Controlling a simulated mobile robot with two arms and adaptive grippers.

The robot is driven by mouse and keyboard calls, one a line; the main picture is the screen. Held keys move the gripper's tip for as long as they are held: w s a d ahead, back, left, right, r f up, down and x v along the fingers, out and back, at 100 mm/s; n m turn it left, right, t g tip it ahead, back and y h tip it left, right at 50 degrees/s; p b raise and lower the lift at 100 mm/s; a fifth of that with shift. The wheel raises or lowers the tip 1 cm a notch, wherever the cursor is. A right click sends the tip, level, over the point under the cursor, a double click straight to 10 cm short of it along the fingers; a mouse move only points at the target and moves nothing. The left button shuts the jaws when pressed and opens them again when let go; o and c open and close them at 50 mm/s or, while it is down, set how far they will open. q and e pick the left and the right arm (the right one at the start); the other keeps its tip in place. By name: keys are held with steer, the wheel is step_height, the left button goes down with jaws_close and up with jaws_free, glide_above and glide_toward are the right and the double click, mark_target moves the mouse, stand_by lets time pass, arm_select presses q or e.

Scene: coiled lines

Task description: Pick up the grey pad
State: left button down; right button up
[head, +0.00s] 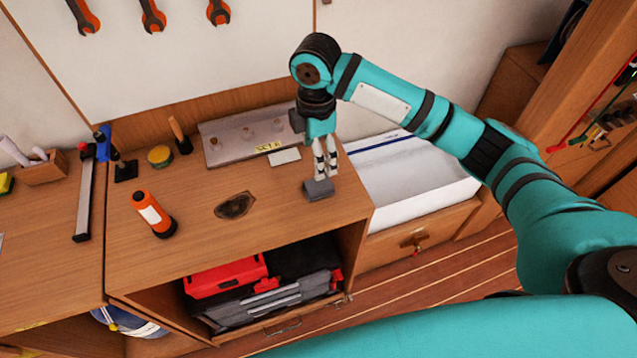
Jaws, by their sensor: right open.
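A small dark grey block-like pad (318,190) lies on the wooden bench top near its right front edge. My right gripper (326,175) points down right above the pad, its fingers open with a narrow gap. The fingertips are at or just over the pad's upper edge; I cannot tell whether they touch it. Another dark grey piece (297,121) shows just left of the gripper's body, partly hidden by it. My left gripper is not in view.
A grey metal plate with knobs (235,140) and a white card (284,157) lie behind. A white bin (405,180) is to the right. The bench (240,240) is clear in front.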

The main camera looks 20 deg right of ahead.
steer(key=p, duration=0.1)
glide_above(319, 184)
steer(key=f, duration=0.6)
steer(key=shift+s+a, duration=0.1)
steer(key=shift+a, duration=0.15)
steer(key=f, duration=0.1)
steer(key=f+p, duration=0.2)
steer(key=f, duration=0.1)
steer(key=shift+d+f, duration=0.1)
steer(key=shift+d, duration=0.15)
steer(key=shift+f, duration=0.5)
steer(key=c, duration=1.3)
